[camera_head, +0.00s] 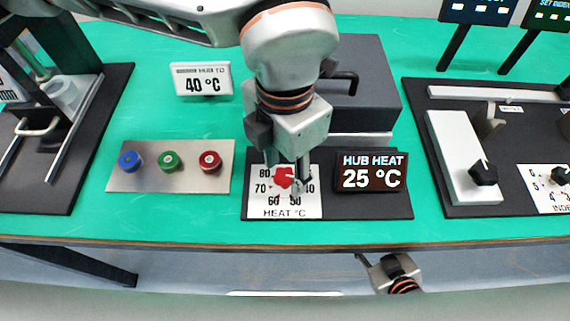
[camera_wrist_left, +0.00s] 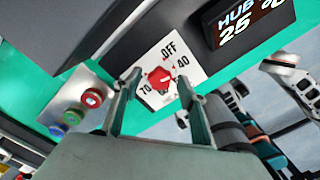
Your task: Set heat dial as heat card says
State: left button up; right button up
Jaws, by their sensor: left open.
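The heat card (camera_head: 201,79) stands behind the button plate and reads "HUB TO 40 °C". The heat dial has a red knob (camera_head: 283,177) on a white scale plate (camera_head: 272,212) marked "HEAT °C". My left gripper (camera_head: 286,184) is over the dial, pointing down. In the left wrist view its open fingers (camera_wrist_left: 158,88) stand on either side of the red knob (camera_wrist_left: 160,78), with OFF, 40 and 70 readable around it. I cannot tell where the knob points. The display (camera_head: 371,172) reads "HUB HEAT 25 °C". My right gripper (camera_head: 390,270) is below the table's front edge; its fingers are unclear.
A plate (camera_head: 130,182) with blue, green and red buttons lies left of the dial. A dark box with a handle (camera_head: 370,95) stands behind the dial. An index station (camera_head: 480,208) is at the right, and a dark fixture (camera_head: 55,190) at the left.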

aim_at(285, 174)
pick_arm(q)
notch_tip(285, 174, up, 12)
dwell(0.6)
dwell(0.4)
